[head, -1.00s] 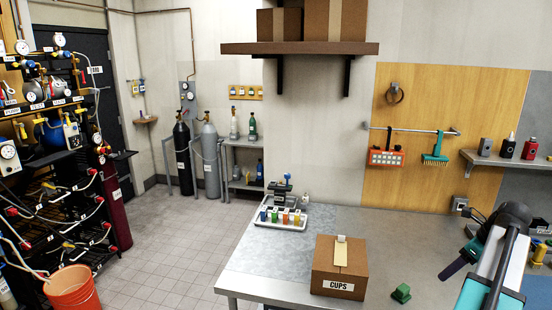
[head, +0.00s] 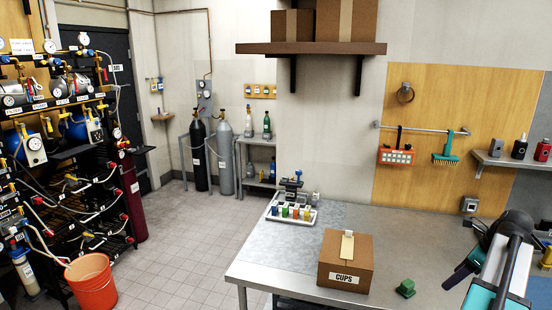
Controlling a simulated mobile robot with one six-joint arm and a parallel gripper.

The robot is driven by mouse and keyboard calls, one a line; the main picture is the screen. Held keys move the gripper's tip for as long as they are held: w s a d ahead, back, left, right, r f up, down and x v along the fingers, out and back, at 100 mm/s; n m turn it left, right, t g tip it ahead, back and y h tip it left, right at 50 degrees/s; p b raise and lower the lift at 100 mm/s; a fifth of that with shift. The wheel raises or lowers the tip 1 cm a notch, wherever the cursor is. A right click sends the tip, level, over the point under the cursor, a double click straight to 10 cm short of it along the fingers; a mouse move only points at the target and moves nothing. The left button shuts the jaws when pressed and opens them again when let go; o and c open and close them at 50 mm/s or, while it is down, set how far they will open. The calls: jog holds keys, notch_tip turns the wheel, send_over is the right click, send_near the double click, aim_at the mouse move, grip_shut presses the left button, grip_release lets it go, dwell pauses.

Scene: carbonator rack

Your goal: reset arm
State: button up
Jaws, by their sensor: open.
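My arm (head: 512,265) comes up from the lower right edge, with white, teal and black links bent at a dark joint. A dark purple part (head: 462,272) sticks out to the left below that joint, over the table; it moves with the arm. I cannot make out any fingertips, and my gripper does not clearly show. No held object can be seen.
A steel table (head: 330,215) bears a brown CUPS box (head: 345,278), a small green block (head: 406,288) near my arm, and a white tray (head: 272,217) of coloured items. A wall shelf (head: 310,48) hangs above. An orange bucket (head: 90,290) stands by the left rack; the floor between is clear.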

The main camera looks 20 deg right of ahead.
jog(key=w+a+f+n+g, duration=0.1)
jog(key=w+a+f+n, duration=0.7)
jog(key=a, duration=0.5)
jog(key=w+a+f+n+g, duration=0.1)
jog(key=w+a+f+n, duration=0.75)
jog(key=a, duration=0.45)
jog(key=a+f+n+g, duration=0.1)
jog(key=a+f+n, duration=0.4)
jog(key=a, duration=0.5)
jog(key=a+f+n, duration=0.5)
jog(key=a+n, duration=0.1)
jog(key=a, duration=0.4)
jog(key=a+f+n+g, duration=0.1)
jog(key=a+f+n, duration=0.35)
jog(key=a, duration=0.65)
jog(key=s+f+g+b, duration=0.3)
jog(key=s+f+b, duration=0.4)
jog(key=s+f, duration=0.6)
jog(key=s+f+g+b, duration=0.3)
jog(key=s+f+b, duration=0.3)
jog(key=s+f, duration=0.7)
notch_tip(320, 180, down, 6)
jog(key=shift+s+f+n+h+b, duration=0.1)
jog(key=shift+s+n+h+b, duration=0.25)
jog(key=shift+s+n+h, duration=0.05)
jog(key=shift+d, duration=0.1)
